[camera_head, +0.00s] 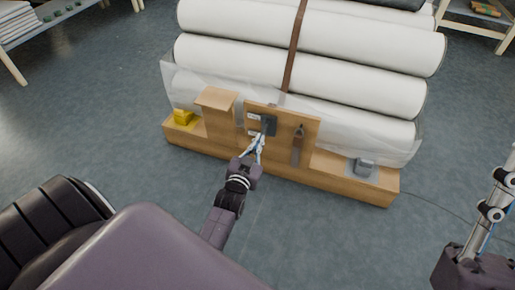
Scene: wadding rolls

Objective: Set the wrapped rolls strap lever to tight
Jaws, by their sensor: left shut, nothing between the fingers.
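White wrapped rolls (300,68) lie stacked on a wooden base, with a brown strap (294,50) running down over them. A wooden panel (283,121) at the front carries a dark lever-like fitting (269,124) beside small pale labels; its setting is too small to read. My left gripper (260,140) is shut and empty, its tips just below and in front of this fitting. I cannot tell whether they touch it. My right gripper (490,208) is only partly in view at the right edge, away from the rolls.
A wooden post (217,112) and a yellow object (183,117) stand left of the panel. A grey device (364,168) sits on the base's right end. The grey floor in front is clear.

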